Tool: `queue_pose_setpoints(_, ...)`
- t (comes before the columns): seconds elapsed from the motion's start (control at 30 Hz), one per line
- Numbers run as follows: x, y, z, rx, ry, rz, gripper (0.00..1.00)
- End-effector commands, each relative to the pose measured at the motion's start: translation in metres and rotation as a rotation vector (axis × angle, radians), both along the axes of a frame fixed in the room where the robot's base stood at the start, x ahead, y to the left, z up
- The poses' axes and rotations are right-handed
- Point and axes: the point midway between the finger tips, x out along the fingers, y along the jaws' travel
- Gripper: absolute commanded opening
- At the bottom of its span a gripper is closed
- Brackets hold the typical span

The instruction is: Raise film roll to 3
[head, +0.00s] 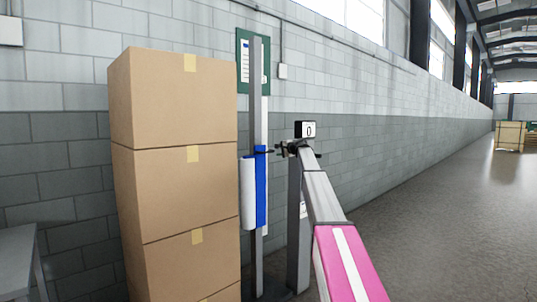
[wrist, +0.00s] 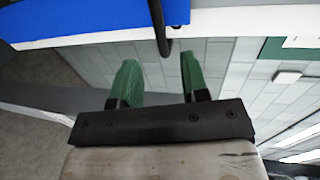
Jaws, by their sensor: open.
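The white film roll (head: 248,194) hangs upright beside a blue carriage (head: 261,190) on a grey vertical mast (head: 258,85). A small dark handle sticks out from the carriage towards my gripper. In the wrist view this black handle (wrist: 158,28) runs down from beside the blue carriage (wrist: 90,18), its tip just ahead of the gap between my green fingers. My gripper (wrist: 160,76) is open and empty, and seems apart from the handle. In the head view my gripper (head: 283,150) is small and right of the carriage. A display (head: 308,130) behind it reads 0.
A tall stack of cardboard boxes (head: 175,170) stands close left of the film roll. A grey table (head: 18,258) is at the far left. A green board (head: 243,50) hangs on the block wall behind the mast.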

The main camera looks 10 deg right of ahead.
Motion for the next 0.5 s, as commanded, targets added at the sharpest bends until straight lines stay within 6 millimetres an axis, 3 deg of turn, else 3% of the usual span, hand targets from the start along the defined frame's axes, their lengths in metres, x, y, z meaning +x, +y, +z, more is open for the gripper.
queue_pose_setpoints(0.5, 0.066, 0.046, -0.017, -0.003, 0.001, 0.001, 0.41)
